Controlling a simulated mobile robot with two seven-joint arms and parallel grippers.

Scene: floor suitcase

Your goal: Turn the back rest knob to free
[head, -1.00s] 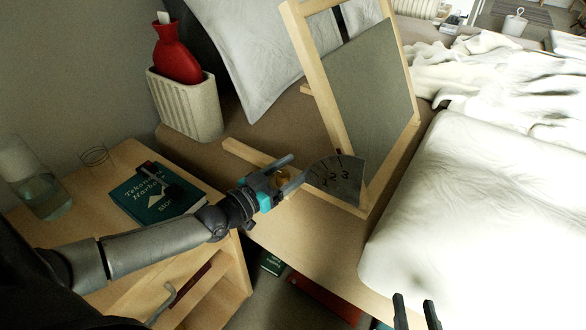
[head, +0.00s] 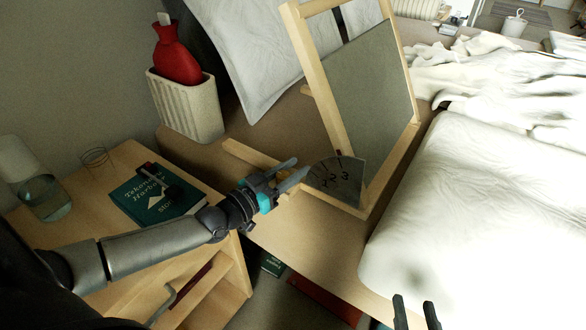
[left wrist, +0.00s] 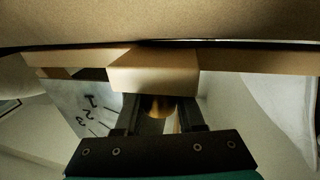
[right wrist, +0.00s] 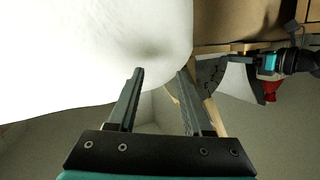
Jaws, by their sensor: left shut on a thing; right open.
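The back rest (head: 372,95), a pale wooden frame with a grey panel, stands raised on the bed. A dark numbered dial (head: 336,180), showing 1, 2 and 3, sits at its lower near corner. The small brass-coloured knob (head: 284,175) is beside the dial. My left gripper (head: 300,167) is shut on the knob. In the left wrist view the knob (left wrist: 160,106) shows between the fingers, close to a wooden rail end. The knob's setting is hard to tell, as the fingers partly cover it. My right gripper (head: 413,299) is open and empty beside the mattress.
A wooden nightstand (head: 100,205) with a green book (head: 158,195) and a glass carafe (head: 45,195) stands left, under my left arm. A ribbed bin (head: 187,105) with a red hot-water bottle (head: 176,55) is behind. A white mattress (head: 485,190) fills the right.

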